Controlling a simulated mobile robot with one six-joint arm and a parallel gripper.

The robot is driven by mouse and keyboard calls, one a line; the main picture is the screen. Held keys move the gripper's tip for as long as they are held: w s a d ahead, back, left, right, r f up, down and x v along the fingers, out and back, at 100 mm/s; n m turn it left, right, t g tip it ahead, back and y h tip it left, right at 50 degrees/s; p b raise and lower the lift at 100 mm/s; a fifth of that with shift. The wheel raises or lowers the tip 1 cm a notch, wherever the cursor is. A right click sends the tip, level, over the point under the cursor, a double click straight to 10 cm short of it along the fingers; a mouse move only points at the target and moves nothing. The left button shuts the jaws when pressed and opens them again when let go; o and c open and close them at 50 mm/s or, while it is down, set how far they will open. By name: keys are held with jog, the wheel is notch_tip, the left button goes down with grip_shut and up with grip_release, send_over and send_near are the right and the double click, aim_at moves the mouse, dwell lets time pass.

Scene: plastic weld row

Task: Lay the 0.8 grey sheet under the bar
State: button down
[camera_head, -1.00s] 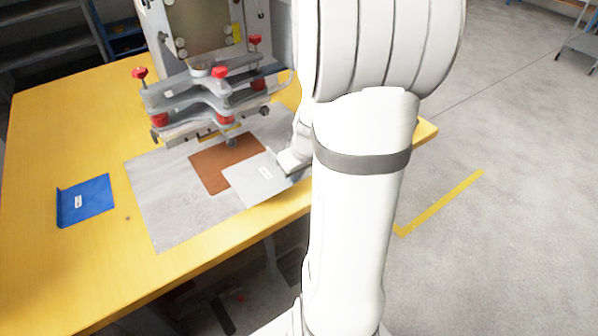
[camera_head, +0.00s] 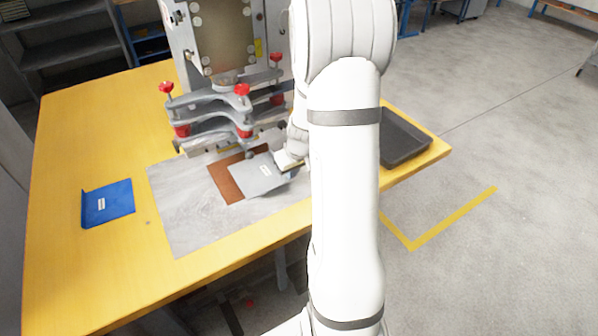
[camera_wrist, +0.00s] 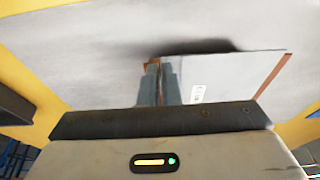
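The grey sheet (camera_head: 258,177), with a small white label, is held by one edge in my gripper (camera_head: 284,162). It lies over or just above a brown square (camera_head: 229,185), covering much of it; contact is unclear. In the wrist view the gripper fingers (camera_wrist: 158,82) are shut on the sheet (camera_wrist: 232,72), which extends to the right. The grey clamp bar (camera_head: 205,126) of the machine, with red knobs, stands behind the sheet. The sheet's far edge is close to the front of the clamp. My arm hides part of the machine's right side.
A light grey mat (camera_head: 178,212) lies on the yellow table (camera_head: 62,150). A blue folded sheet (camera_head: 108,204) with a label lies at left. A dark tray (camera_head: 404,140) sits at the right, beyond my arm. The table's front left is clear.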

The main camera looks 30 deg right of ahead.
jog(key=w+p, duration=0.2)
jog(key=w, duration=0.1)
jog(key=shift+w+r, duration=0.1)
jog(key=shift+w, duration=0.15)
jog(key=shift+w+p, duration=0.85)
jog(key=shift+p, duration=0.1)
jog(key=shift+b+x, duration=0.8)
jog(key=shift+x, duration=0.1)
jog(key=shift+f+b, duration=0.5)
jog(key=shift+b, duration=0.05)
jog(key=shift+s+a+b, duration=0.1)
jog(key=shift+s+b, duration=0.05)
jog(key=shift+b, duration=0.85)
jog(key=c, duration=1.6)
grip_release()
jog(key=shift+o, duration=0.2)
